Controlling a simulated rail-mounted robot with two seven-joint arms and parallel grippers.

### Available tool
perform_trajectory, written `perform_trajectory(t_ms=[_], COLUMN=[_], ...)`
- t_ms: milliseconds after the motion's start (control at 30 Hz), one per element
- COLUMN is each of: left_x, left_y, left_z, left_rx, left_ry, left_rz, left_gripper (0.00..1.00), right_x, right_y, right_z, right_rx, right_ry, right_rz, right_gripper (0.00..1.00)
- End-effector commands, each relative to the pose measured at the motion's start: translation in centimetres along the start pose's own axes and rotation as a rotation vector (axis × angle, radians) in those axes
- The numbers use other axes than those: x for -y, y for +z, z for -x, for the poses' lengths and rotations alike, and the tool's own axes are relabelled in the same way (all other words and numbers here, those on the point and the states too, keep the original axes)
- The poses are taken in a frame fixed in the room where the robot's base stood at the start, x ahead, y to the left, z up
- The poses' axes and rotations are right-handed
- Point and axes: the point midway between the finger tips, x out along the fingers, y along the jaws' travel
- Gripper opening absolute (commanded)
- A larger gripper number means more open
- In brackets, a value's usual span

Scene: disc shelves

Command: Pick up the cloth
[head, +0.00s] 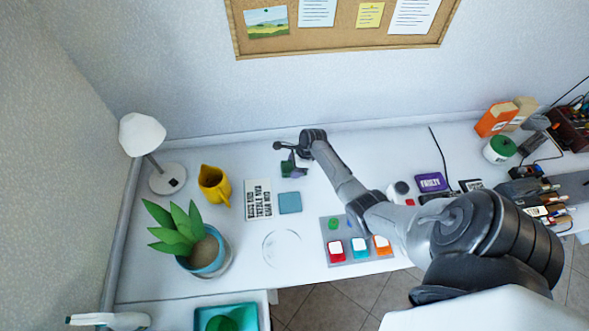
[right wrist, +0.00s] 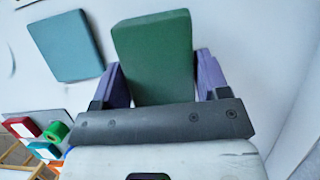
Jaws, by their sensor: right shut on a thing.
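A flat blue-grey square (head: 290,202), which looks like a cloth, lies on the white table. It also shows at the upper left of the right wrist view (right wrist: 67,45), apart from my gripper. My right gripper (head: 292,160) is behind it, towards the wall. Its purple fingers (right wrist: 155,62) are shut on a green block-like thing (right wrist: 154,50), small in the head view (head: 287,169). I cannot tell whether this green thing is a sponge or a folded cloth. My left gripper is not in view.
A lettered sign (head: 258,199), a yellow pitcher (head: 214,184), a white lamp (head: 143,135) and a potted plant (head: 185,237) stand to the left. A grey board with coloured blocks (head: 352,227) lies in front. A clear round dish (head: 282,248) sits beside it.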

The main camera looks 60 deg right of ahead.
Motion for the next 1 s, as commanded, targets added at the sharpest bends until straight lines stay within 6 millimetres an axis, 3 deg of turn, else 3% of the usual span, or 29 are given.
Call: perform_trajectory(t_ms=[67, 500, 700, 1000], left_x=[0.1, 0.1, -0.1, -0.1], left_y=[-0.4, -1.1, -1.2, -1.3], left_z=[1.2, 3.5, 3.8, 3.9], left_rx=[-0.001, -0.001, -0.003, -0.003], left_ry=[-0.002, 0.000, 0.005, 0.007], left_rz=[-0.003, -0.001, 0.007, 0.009], left_gripper=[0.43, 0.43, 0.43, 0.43], right_x=[-0.2, -4.1, -5.0, -5.4], right_y=[0.4, -4.8, -6.0, -6.5], right_z=[2.2, 9.3, 10.9, 11.6], right_rx=[0.000, -0.001, 0.001, 0.001], right_ry=[-0.001, -0.001, 0.000, 0.000], right_rz=[0.001, -0.001, 0.000, 0.000], right_gripper=[0.42, 0.42, 0.42, 0.42])
